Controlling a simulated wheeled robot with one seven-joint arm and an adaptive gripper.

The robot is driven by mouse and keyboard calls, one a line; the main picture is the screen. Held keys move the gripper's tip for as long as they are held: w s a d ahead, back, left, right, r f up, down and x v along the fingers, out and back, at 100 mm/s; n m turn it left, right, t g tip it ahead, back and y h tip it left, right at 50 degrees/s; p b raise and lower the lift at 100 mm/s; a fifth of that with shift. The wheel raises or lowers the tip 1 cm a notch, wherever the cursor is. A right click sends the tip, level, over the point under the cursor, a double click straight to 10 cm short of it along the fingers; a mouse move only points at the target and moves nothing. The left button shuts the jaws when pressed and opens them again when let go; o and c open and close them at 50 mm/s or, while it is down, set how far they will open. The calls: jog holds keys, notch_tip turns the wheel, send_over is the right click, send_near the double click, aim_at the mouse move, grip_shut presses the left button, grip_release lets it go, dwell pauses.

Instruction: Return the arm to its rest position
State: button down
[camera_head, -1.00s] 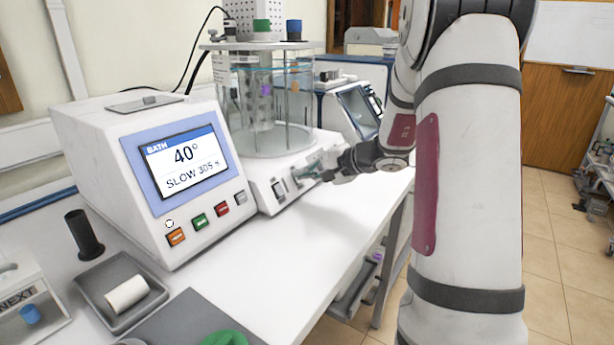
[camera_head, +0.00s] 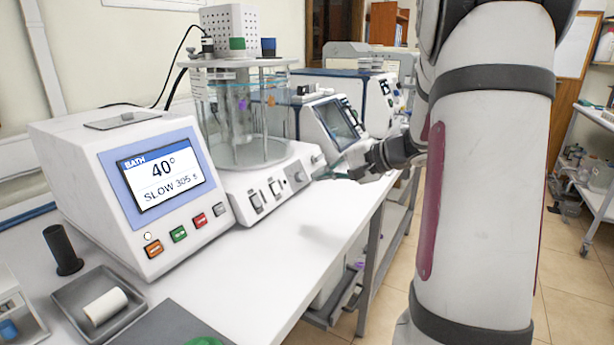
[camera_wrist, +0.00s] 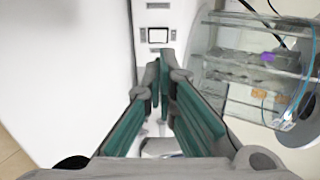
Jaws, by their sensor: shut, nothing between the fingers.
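My gripper (camera_head: 338,177) is at the end of my arm, beside the front right of the bath base, above the bench's right edge. In the wrist view its green-padded fingers (camera_wrist: 163,75) meet at the tips with nothing between them. The bath base (camera_head: 262,200) has switches and a knob on its sloped front. In the wrist view a square switch (camera_wrist: 158,36) shows just past the fingertips. Whether the fingertips touch the base cannot be told. My large white arm link covers the right part of the head view.
A glass bath (camera_head: 240,120) stands on the base. Another instrument (camera_head: 334,120) is behind it. A grey tray with a white roll (camera_head: 105,306) and a black cylinder (camera_head: 62,250) are at front left. The bench's middle (camera_head: 300,225) is clear.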

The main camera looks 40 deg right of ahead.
jog(key=shift+s, duration=0.15)
jog(key=s+a+r+n+g+p, duration=0.2)
jog(key=s+a+r+n, duration=0.15)
jog(key=a, duration=0.45)
jog(key=s+a+r+n+g+y+p, duration=0.1)
jog(key=s+a+r+n+g+p, duration=0.15)
jog(key=s+a, duration=0.4)
jog(key=s+a+r+n+g+p, duration=0.1)
jog(key=s+a+r+n+g, duration=0.1)
jog(key=a, duration=0.7)
jog(key=s+a+r+n+h+p, duration=0.2)
jog(key=s+n, duration=0.1)
jog(key=s, duration=0.6)
jog(key=s+a+r+n+g+h+p, duration=0.1)
jog(key=s+a+n+h+p, duration=0.1)
jog(key=s, duration=0.7)
jog(key=shift+r+n+h+p, duration=0.35)
jog(key=shift+n+h+p, duration=0.15)
jog(key=shift+h+p, duration=0.35)
